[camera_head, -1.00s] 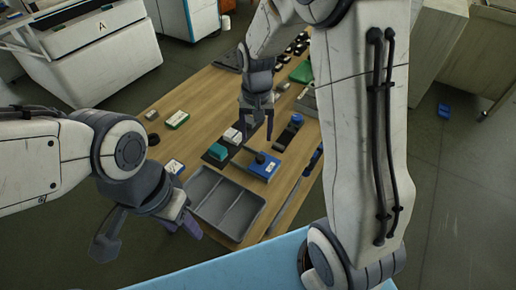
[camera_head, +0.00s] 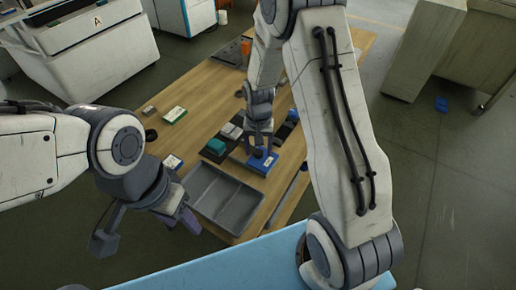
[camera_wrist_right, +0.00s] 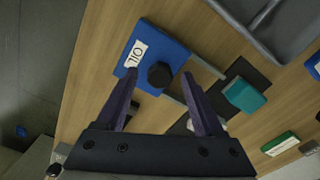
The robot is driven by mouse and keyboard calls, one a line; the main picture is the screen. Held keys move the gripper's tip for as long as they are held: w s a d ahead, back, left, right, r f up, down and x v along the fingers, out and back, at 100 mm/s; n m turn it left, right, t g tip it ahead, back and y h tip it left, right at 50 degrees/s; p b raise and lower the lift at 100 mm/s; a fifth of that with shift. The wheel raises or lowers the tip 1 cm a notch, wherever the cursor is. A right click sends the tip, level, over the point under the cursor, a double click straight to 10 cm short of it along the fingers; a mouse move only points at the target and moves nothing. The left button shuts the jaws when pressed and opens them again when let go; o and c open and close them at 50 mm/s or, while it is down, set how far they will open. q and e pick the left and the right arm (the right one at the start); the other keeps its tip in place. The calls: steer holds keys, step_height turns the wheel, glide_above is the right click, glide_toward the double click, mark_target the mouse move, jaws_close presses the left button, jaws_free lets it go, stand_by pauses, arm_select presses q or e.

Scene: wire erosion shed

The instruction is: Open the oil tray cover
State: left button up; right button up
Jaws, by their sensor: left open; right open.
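The blue oil tray cover (camera_head: 265,167) lies on the wooden table behind the grey tray. In the right wrist view the cover (camera_wrist_right: 142,57) has a white "OIL" label and a round black knob (camera_wrist_right: 160,75). My right gripper (camera_head: 259,146) is open above the cover in the head view. In the wrist view its two fingertips (camera_wrist_right: 158,80) lie on either side of the knob, which looks untouched; the height gap is hard to judge. My left gripper (camera_head: 148,226) is open and empty, left of the grey tray.
An empty divided grey tray (camera_head: 228,204) stands at the table's near end. A teal block (camera_head: 216,146) is left of the cover, and a green-and-white box (camera_head: 174,114) lies further left. My right arm hides much of the table's far right.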

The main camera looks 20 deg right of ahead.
jaws_close()
stand_by(1.4)
